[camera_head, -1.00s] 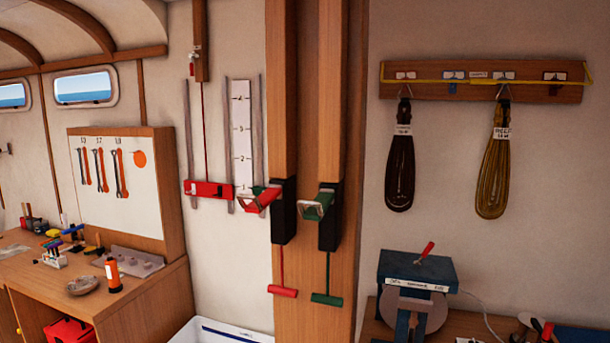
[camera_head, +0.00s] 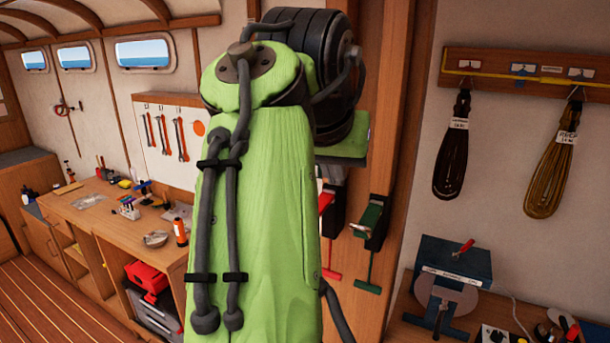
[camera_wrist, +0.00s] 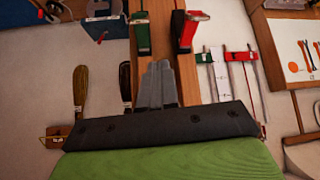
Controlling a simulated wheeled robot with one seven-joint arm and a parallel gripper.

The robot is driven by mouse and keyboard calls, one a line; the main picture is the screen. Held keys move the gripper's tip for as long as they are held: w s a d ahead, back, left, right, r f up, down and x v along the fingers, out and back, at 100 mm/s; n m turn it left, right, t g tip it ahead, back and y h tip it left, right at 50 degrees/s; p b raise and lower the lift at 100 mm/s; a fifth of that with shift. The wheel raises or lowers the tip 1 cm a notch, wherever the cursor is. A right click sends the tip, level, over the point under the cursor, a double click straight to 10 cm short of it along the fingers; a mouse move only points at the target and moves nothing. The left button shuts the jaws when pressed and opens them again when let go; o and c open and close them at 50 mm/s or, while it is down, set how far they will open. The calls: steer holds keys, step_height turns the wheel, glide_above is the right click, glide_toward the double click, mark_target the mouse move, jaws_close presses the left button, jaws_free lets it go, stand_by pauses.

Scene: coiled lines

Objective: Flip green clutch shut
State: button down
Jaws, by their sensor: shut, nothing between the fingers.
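The green clutch (camera_head: 369,220) is on the wooden post, right of my green arm in the head view. Its green lever stands out from a dark body. In the wrist view, which looks inverted, the green clutch (camera_wrist: 141,36) is just above and left of my fingertips in the picture. My gripper (camera_wrist: 158,66) is shut and empty, its grey fingers together and apparently apart from the clutch. My arm hides the gripper in the head view.
A green T-handle (camera_head: 367,287) and a red T-handle (camera_head: 330,275) hang below the clutches. A blue bench machine (camera_head: 455,262) stands to the right, below two hanging coils (camera_head: 452,158). A workbench (camera_head: 110,222) with tools is at left.

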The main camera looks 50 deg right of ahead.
steer(key=s+r, duration=0.1)
steer(key=s+m, duration=0.1)
steer(key=s+r+m, duration=0.1)
steer(key=shift+d+r+g+p, duration=0.3)
steer(key=shift+r+g+p, duration=0.05)
steer(key=shift+g, duration=0.05)
steer(key=shift+s, duration=0.1)
steer(key=w+d+f+b, duration=0.1)
steer(key=d+f, duration=0.4)
steer(key=f, duration=0.7)
steer(key=shift+w+b, duration=0.2)
steer(key=shift+b, duration=0.5)
steer(key=shift+d+f, duration=0.1)
steer(key=shift+f, duration=0.1)
